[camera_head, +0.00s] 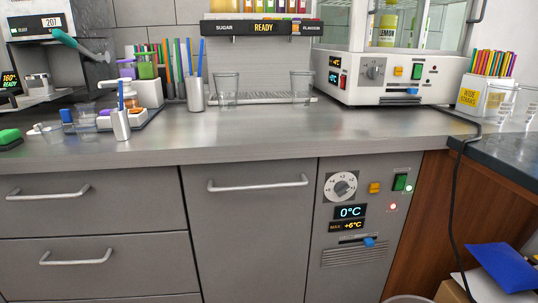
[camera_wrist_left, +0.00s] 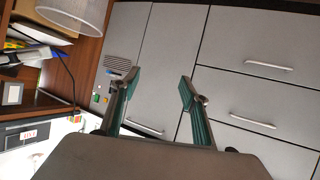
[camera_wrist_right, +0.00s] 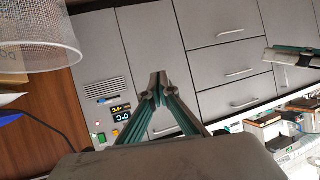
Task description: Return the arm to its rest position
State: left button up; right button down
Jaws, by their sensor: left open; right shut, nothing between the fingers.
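My left gripper (camera_wrist_left: 160,92) is open and empty in the left wrist view. Its two green-padded fingers stand well apart, with grey cabinet fronts behind them. My right gripper (camera_wrist_right: 158,84) is shut in the right wrist view, its fingertips together with nothing between them. Part of what looks like my left gripper also shows at the right wrist view's upper right. Neither gripper shows in the head view. Both wrist views look at the cabinet fronts, and neither gripper touches anything visible.
The steel counter (camera_head: 270,142) carries two clear cups (camera_head: 227,88) at the back, a straw holder (camera_head: 196,94) and small containers at left. A white machine (camera_head: 388,77) stands at back right. A wire basket (camera_wrist_right: 35,35) and a black cable (camera_head: 455,205) are at the right end.

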pick_arm(q)
notch_tip(320, 180, up, 6)
jog(key=w+a+m+p, duration=0.1)
jog(key=a+p, duration=0.1)
jog(key=p, duration=0.7)
pick_arm(e)
notch_tip(320, 180, up, 6)
jog(key=w+d+n, duration=0.1)
jog(key=d, duration=0.1)
pick_arm(q)
jog(key=s+a+f+g+y+p, duration=0.1)
jog(key=s+a+p, duration=0.3)
jog(key=p, duration=0.6)
jog(key=shift+s+a+f+y, duration=0.15)
jog(key=shift+s+f+y, duration=0.15)
jog(key=shift+f+y, duration=0.35)
pick_arm(e)
jog(key=s+d+f+g+h, duration=0.1)
jog(key=s+d+f+h, duration=0.1)
jog(key=s+d, duration=0.2)
jog(key=shift+s+d+f, duration=0.2)
jog(key=shift+s+f, duration=0.05)
jog(key=shift+s, duration=0.05)
pick_arm(q)
jog(key=shift+f, duration=0.15)
